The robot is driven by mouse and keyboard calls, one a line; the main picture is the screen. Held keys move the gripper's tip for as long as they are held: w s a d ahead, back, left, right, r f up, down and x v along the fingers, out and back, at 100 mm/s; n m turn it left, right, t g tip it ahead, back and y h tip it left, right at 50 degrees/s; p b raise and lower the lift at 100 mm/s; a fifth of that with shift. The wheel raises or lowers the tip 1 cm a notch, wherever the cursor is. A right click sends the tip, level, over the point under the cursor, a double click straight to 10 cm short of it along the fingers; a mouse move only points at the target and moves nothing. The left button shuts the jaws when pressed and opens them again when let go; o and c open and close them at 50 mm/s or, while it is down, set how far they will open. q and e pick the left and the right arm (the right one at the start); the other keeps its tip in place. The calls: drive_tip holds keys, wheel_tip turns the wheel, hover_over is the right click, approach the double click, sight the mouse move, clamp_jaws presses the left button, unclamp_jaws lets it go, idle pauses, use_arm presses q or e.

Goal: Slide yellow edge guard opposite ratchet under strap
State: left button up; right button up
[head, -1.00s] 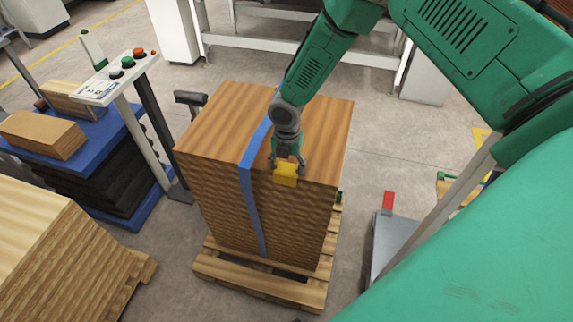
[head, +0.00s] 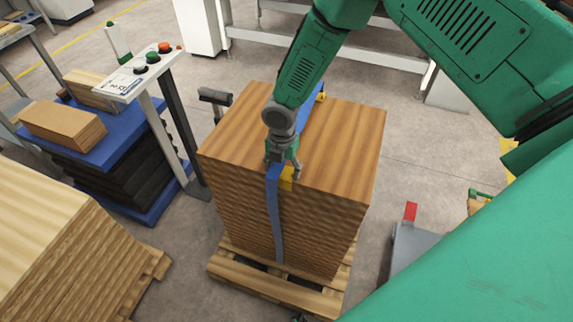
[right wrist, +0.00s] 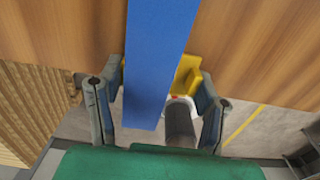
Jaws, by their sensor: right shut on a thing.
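The blue strap (head: 274,215) runs over the top of the wooden stack and down its near side. It also crosses the right wrist view (right wrist: 155,60). The yellow edge guard (head: 287,178) sits at the stack's near top edge, at the strap's right side. My left gripper is not in view.
The wooden stack (head: 340,140) stands on a pallet (head: 275,290). A small yellow piece (head: 321,97) is at the strap's far end. A control stand (head: 150,75) and a blue-topped table (head: 110,140) are at left; more boards (head: 60,250) lie front left.

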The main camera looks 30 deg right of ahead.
sight(277, 172)
drive_tip(key=shift+w+a, duration=0.2)
drive_tip(key=shift+a, duration=0.05)
drive_tip(key=shift+w+a+r, duration=0.2)
drive_tip(key=shift+a, duration=0.4)
drive_tip(key=shift+d+f, duration=0.1)
drive_tip(key=shift+d, duration=0.1)
drive_tip(key=o, duration=1.2)
drive_tip(key=shift+d, duration=0.15)
drive_tip(key=shift+o, duration=0.2)
drive_tip(key=shift+w+r, duration=0.1)
drive_tip(key=shift+r, duration=0.2)
wheel_tip(277, 172, up, 7)
drive_tip(key=shift+r, duration=0.2)
